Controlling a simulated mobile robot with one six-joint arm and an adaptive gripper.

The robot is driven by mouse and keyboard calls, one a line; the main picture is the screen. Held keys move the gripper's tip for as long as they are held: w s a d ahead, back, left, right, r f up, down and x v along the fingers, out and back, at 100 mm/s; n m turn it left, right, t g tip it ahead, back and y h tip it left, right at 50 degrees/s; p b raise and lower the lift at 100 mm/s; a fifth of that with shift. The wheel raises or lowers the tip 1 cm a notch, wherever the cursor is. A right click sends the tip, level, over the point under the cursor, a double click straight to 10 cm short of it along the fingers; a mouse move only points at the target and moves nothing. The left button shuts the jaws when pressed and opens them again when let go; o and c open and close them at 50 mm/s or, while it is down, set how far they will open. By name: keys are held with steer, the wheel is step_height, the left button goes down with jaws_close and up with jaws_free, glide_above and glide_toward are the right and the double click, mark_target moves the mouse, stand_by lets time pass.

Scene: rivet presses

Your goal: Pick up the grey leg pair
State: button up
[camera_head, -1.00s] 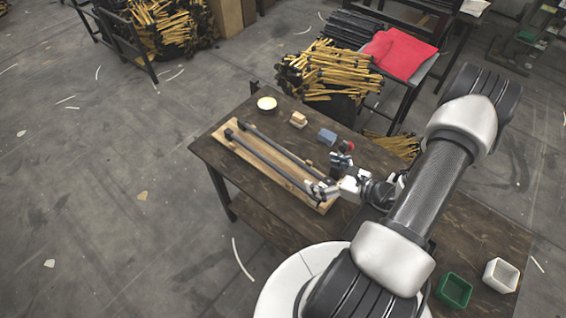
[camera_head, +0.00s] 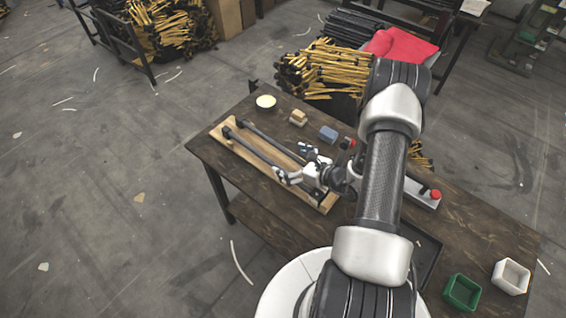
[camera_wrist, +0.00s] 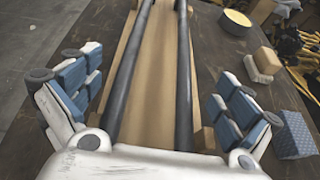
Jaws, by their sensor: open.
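The grey leg pair (camera_head: 252,149) is two long dark grey tubes lying side by side on a light wooden board (camera_head: 222,142) on the brown table. In the wrist view the leg pair (camera_wrist: 126,72) runs away from me between my fingers. My gripper (camera_head: 294,163) is open and empty over the near half of the tubes. In the wrist view my gripper (camera_wrist: 155,100) has one blue-padded finger left of both tubes and one right of them. I cannot tell how high the fingertips are above the board. The near tube ends are partly hidden by my gripper.
A tan block (camera_head: 298,118), a blue block (camera_head: 328,134) and a round yellowish dish (camera_head: 266,102) stand right of and behind the board. A red-button box (camera_head: 424,194), green bin (camera_head: 462,291) and white bin (camera_head: 510,276) are on the right.

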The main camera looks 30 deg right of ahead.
mark_target(282, 166)
steer(key=b+x, duration=0.1)
steer(key=x, duration=0.2)
steer(key=shift+w+a+f, duration=0.1)
steer(key=shift+a+f, duration=0.15)
steer(key=shift+f, duration=0.05)
steer(key=shift+c, duration=0.2)
steer(key=c, duration=1.5)
